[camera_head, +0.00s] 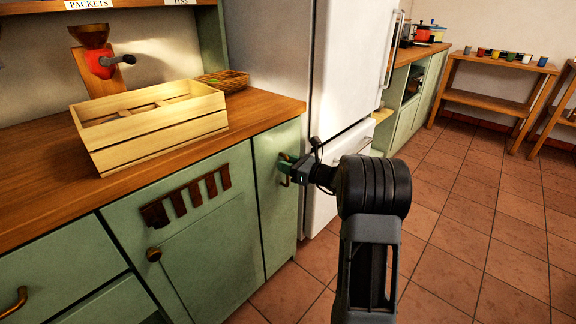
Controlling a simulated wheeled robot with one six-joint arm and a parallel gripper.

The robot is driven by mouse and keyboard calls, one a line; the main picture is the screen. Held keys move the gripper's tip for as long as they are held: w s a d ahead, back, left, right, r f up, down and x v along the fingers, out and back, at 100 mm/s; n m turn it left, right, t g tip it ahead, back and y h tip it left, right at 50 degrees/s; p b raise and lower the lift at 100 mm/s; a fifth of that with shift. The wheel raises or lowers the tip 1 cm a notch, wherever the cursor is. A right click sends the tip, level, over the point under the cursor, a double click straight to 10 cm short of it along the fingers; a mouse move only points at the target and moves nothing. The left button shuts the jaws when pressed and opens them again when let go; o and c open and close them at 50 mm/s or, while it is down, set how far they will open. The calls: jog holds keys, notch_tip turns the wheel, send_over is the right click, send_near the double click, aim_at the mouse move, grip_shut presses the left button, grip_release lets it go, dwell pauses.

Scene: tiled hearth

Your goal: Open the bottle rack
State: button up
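A narrow green cabinet front (280,222) stands between the wider green door and the fridge; it looks like the bottle rack, though no bottles show. Its front looks flush with the door beside it. A brass-coloured handle (284,181) sits near its top. My gripper (287,167) is at this handle, reaching in from the right. The fingertips overlap the handle in the picture. They are small and partly hidden, so I cannot tell if they are closed on it. The inside of the rack is hidden.
A wooden crate (160,139), a wicker basket (224,78) and a red grinder (100,62) stand on the wooden counter (40,170). The white fridge (345,70) is close behind my gripper. Tiled floor (465,225) is clear to the right.

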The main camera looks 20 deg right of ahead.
grip_shut()
dwell(0.3)
dwell(0.3)
